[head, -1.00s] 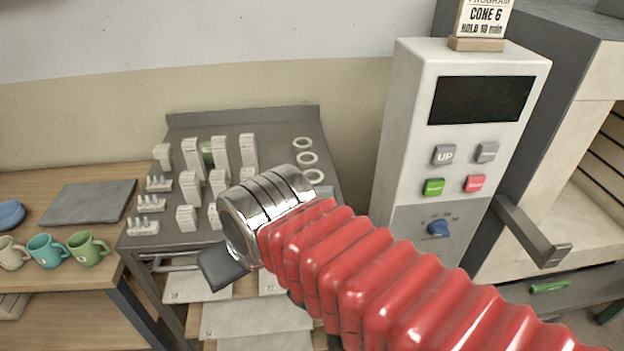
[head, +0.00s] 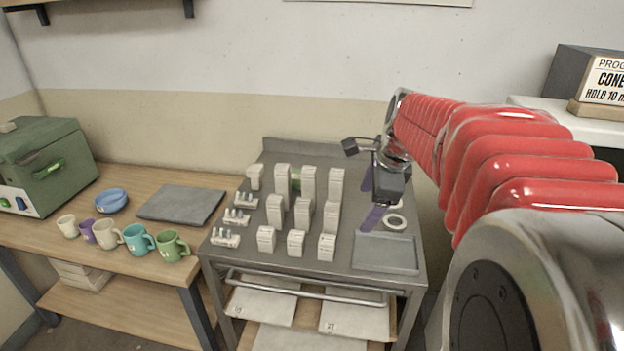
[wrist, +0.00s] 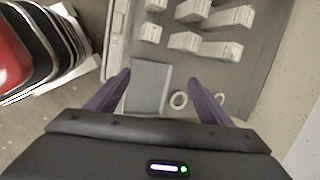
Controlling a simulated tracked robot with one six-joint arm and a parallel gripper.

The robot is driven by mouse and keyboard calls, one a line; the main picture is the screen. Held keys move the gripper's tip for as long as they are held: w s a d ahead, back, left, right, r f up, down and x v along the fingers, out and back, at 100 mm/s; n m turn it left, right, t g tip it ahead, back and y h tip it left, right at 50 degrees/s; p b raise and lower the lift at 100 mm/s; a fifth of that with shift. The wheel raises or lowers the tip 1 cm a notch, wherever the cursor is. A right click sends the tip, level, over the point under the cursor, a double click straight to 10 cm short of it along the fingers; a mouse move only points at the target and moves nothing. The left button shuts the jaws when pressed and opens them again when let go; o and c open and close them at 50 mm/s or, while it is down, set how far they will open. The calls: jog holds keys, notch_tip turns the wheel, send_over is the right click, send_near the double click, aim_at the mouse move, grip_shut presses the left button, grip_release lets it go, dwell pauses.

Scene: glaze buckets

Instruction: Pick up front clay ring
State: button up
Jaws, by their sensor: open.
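The front clay ring (head: 395,222) is a white ring lying flat on the grey cart top, just behind the shallow tray. In the wrist view the front clay ring (wrist: 179,99) shows between the fingers, nearer the right one. Another white ring (wrist: 220,98) shows by the right finger; in the head view it is mostly hidden by my gripper. My gripper (head: 371,199) has purple fingers spread wide, open and empty, above the right part of the cart. Both fingers also show in the wrist view (wrist: 158,80).
The shallow grey tray (head: 386,267) is at the cart's front right. Several upright white blocks (head: 309,184) and small cone sets (head: 226,237) stand left of the rings. Mugs (head: 172,246) stand on the wooden table at left. A wall (head: 330,115) is behind the cart.

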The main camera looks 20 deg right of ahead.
jog(key=w+d+f+m, duration=0.1)
jog(key=d+f+m, duration=0.1)
jog(key=d+m, duration=0.4)
jog(key=w+d+f+m, duration=0.1)
jog(key=d+m, duration=0.5)
jog(key=d, duration=0.5)
jog(key=shift+w+d+f+m, duration=0.2)
jog(key=shift+f+m, duration=0.1)
jog(key=shift+f, duration=0.05)
jog(key=shift+f, duration=0.1)
send_near(398, 218)
jog(key=shift+s+a+f, duration=0.1)
jog(key=shift+a+f, duration=0.25)
jog(key=shift+f, duration=0.25)
jog(key=shift+s+a+f, duration=0.1)
jog(key=shift+a+f, duration=0.2)
jog(key=shift+f, duration=0.35)
jog(key=shift+a+x, duration=0.15)
jog(key=shift+x, duration=1.15)
jog(key=shift+a+x, duration=0.1)
jog(key=shift+x, duration=1.2)
jog(key=shift+r, duration=0.1)
jog(key=shift+c, duration=0.5)
jog(key=c, duration=1.1)
